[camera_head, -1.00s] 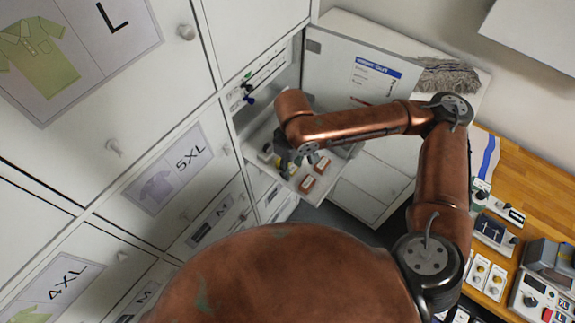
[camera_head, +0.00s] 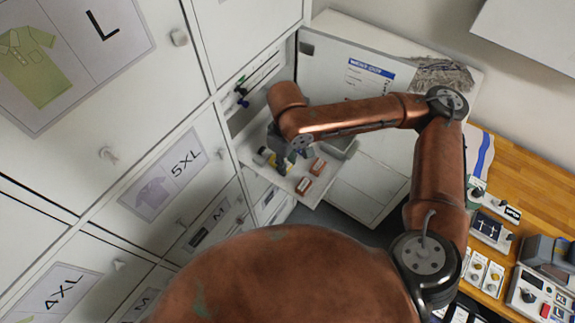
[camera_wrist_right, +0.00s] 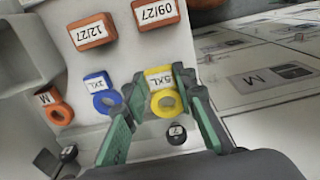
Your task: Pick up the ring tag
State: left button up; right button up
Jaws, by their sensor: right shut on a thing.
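The yellow ring tag marked 5XL (camera_wrist_right: 160,84) is between the green-padded fingers of my right gripper (camera_wrist_right: 167,92) in the right wrist view. The fingers are closed on its sides. In the head view my right gripper (camera_head: 290,155) reaches down over the pulled-out white shelf, partly hiding the tag. A blue ring tag (camera_wrist_right: 100,84) and an orange ring tag (camera_wrist_right: 50,97) lie to the left in the wrist view. My left gripper is not in view.
Two orange labelled blocks (camera_wrist_right: 93,31) (camera_wrist_right: 157,12) lie on the shelf (camera_head: 255,161) beyond the tags. A small black round item (camera_wrist_right: 176,133) is close to the right finger. An open cabinet door (camera_head: 350,80) stands behind; labelled drawer fronts (camera_head: 160,185) line the left.

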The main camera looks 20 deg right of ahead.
pick_arm(q)
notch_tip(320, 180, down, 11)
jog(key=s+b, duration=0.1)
jog(key=b, duration=0.9)
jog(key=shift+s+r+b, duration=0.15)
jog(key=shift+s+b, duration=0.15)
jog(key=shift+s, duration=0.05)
pick_arm(e)
jog(key=s+r, duration=1)
jog(key=s, duration=0.4)
jog(key=shift+r, duration=0.25)
jog(key=shift+w, duration=0.1)
